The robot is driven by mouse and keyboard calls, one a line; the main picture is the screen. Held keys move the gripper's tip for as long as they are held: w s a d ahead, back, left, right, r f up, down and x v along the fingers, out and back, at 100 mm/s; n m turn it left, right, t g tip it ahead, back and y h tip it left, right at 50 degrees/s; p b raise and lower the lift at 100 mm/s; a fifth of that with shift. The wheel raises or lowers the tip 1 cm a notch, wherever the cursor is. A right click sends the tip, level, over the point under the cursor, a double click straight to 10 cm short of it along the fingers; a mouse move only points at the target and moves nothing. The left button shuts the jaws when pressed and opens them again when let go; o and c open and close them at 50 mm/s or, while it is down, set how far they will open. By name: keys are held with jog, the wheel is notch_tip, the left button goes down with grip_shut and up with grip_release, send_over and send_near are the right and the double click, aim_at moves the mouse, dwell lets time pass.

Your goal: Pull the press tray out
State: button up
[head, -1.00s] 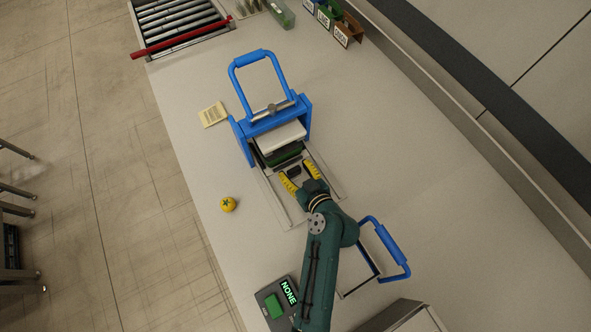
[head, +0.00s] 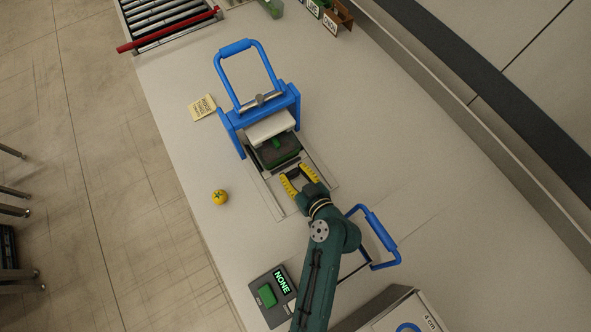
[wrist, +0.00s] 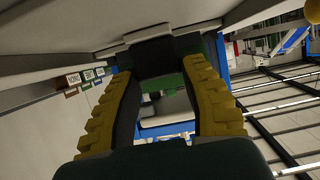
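The blue press (head: 291,100) stands on the worktop, with its hoop lever raised and a white plate (head: 270,127) under its crossbar. The press tray (head: 287,160), dark with a green piece (head: 277,143) on it, sticks partly out of the press front, over the grey guide plate (head: 262,191). My gripper (head: 298,172) has its yellow fingers on either side of the tray's dark handle. In the wrist view the dark handle block (wrist: 152,57) sits between the fingertips, which appear closed on it. The tray's rear is hidden under the plate.
A yellow-orange fruit (head: 220,197) lies left of the guide plate. A scale reading NONE (head: 281,282) and a blue-handled item (head: 379,236) flank my arm. A note card (head: 202,108) and roller conveyor (head: 165,18) lie beyond. The worktop right of the press is clear.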

jog(key=o, duration=0.5)
notch_tip(320, 180, up, 10)
dwell(0.3)
